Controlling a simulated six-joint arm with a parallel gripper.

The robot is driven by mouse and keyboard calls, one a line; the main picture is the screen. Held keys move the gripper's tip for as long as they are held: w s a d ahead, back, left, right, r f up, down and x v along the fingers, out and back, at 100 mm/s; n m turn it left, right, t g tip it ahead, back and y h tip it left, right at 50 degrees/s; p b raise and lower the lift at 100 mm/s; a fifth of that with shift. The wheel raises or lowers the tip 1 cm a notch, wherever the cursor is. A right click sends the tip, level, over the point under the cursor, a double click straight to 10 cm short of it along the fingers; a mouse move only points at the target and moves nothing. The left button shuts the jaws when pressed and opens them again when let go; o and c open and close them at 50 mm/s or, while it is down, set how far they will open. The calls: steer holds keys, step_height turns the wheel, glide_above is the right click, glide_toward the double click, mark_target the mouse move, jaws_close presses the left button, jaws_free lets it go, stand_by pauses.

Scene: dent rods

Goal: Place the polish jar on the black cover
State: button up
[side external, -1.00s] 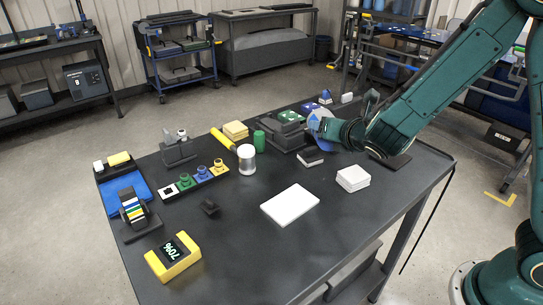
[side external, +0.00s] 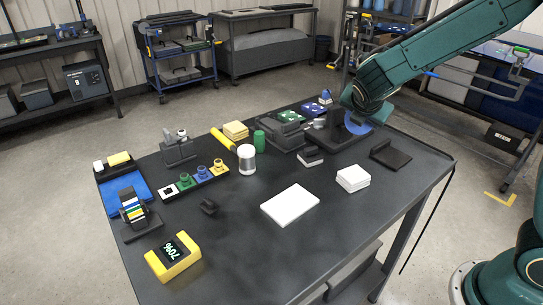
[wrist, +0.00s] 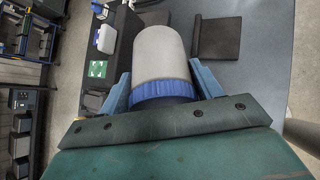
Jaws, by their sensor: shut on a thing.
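My gripper (wrist: 160,92) has its blue fingers on both sides of a pale grey cylinder with a ribbed blue band, which looks like the polish jar (wrist: 160,55). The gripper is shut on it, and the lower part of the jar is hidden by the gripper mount. In the side view my gripper (side external: 357,126) is over the far right of the table, and the jar there is hard to make out. A flat black plate with a raised edge, probably the black cover (side external: 389,154), lies bare on the table right of the gripper. It also shows in the wrist view (wrist: 217,37).
White stacked tiles (side external: 353,179) and a white sheet (side external: 290,205) lie in front. A white-topped cylinder (side external: 247,160) and a green one (side external: 259,142) stand at mid table. Dark boxes with green cards (side external: 290,117) are left of the gripper. The front right table is clear.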

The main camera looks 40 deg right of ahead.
steer(key=m+g, duration=0.1)
steer(key=d+m+g, duration=0.2)
steer(key=shift+s+d+r+m+y, duration=0.1)
steer(key=shift+d+r+m+y, duration=0.1)
steer(key=shift+r+m+y, duration=0.15)
steer(key=m, duration=0.1)
steer(key=d+m+g+y, duration=0.1)
steer(key=m, duration=0.1)
steer(key=d+m+g, duration=0.1)
steer(key=shift+s+r+m+y, duration=0.25)
steer(key=shift+s+r, duration=0.05)
steer(key=d+m+g+y, duration=0.1)
steer(key=d+m+y, duration=0.1)
steer(key=m, duration=0.2)
step_height(320, 180, up, 11)
steer(key=m+t, duration=0.4)
steer(key=m, duration=1.3)
glide_above(401, 163)
steer(key=shift+y, duration=0.3)
step_height(401, 163, down, 20)
steer(key=shift+f, duration=0.1)
steer(key=o, duration=1.4)
